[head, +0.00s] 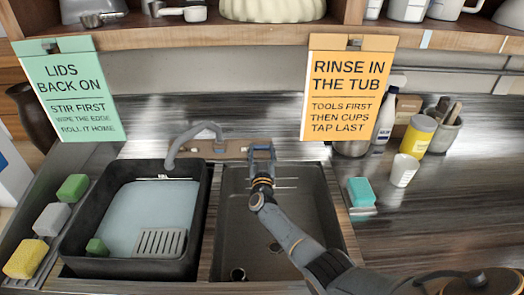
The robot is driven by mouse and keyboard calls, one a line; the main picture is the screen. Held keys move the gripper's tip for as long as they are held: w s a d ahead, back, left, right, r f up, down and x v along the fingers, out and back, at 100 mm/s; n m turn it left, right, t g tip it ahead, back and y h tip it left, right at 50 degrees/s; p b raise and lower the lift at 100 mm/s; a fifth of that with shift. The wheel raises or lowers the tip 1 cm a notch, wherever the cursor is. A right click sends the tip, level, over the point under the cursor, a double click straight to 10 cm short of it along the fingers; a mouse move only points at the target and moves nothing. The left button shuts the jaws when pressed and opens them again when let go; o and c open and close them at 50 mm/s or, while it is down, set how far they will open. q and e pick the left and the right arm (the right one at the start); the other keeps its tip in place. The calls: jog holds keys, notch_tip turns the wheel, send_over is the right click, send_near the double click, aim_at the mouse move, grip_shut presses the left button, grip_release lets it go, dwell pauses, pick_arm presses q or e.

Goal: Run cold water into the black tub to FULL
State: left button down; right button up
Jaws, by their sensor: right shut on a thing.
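The black tub (77,222) stands in the left basin and holds pale bluish water (140,212). A small white mark (163,177) that seems to read FULL is on its back inner wall, with the water's far edge close below it. The grey tap spout (196,130) curves over the tub's back rim; I cannot make out a stream. My right gripper (262,153) is shut at the tap's right side, behind the right basin. It seems to hold a tap handle, mostly hidden by the fingers. My left gripper is not in view.
A green block (97,247) and a slotted grey piece (160,242) are in the tub. Several sponges (50,219) line the left ledge. The right basin (245,235) looks mostly empty under my right arm. A white cup (404,170) and bottles stand right.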

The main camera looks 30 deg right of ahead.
jog(key=shift+f, duration=0.1)
jog(key=o, duration=1.2)
jog(key=shift+c, duration=0.2)
notch_tip(320, 180, up, 10)
